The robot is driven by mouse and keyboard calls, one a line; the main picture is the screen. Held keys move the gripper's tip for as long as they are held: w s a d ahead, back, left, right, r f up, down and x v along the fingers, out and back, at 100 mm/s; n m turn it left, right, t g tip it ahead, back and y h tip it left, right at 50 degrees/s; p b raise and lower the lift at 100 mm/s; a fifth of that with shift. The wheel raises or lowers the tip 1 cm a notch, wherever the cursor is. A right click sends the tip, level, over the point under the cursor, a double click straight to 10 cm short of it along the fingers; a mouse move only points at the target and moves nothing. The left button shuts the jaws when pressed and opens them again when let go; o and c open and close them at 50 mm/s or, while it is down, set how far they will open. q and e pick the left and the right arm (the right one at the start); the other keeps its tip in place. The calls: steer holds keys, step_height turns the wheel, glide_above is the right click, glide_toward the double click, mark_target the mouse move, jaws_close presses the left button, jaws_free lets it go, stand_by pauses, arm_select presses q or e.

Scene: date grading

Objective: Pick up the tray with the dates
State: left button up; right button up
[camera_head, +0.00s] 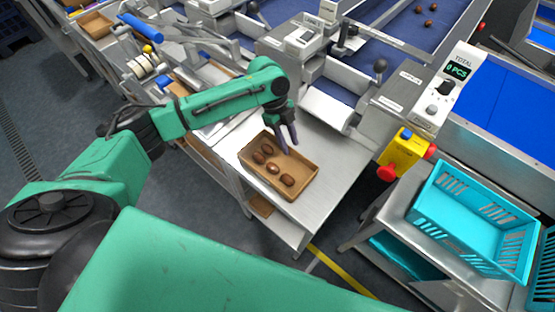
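A shallow brown tray (300,193) lies on the metal table below the grading machine. Several dark brown dates (273,168) lie in it. My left gripper (288,149) points down at the tray's far right side. Its two fingers are spread apart around or just above the tray's far wall; I cannot tell whether they touch it. No date shows between the fingers. My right gripper is not in view.
A turquoise crate (464,243) stands on a metal table at right, beside a yellow box with a red stop button (387,173). The grading machine (345,101) rises behind the tray. Bare metal surface (337,165) lies right of the tray.

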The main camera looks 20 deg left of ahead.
arm_select(q)
steer(key=shift+s+d+f, duration=0.2)
steer(key=shift+f, duration=0.25)
steer(key=shift+s+d+f, duration=0.2)
steer(key=shift+f, duration=0.2)
steer(key=shift+w, duration=0.1)
jaws_close()
stand_by(0.6)
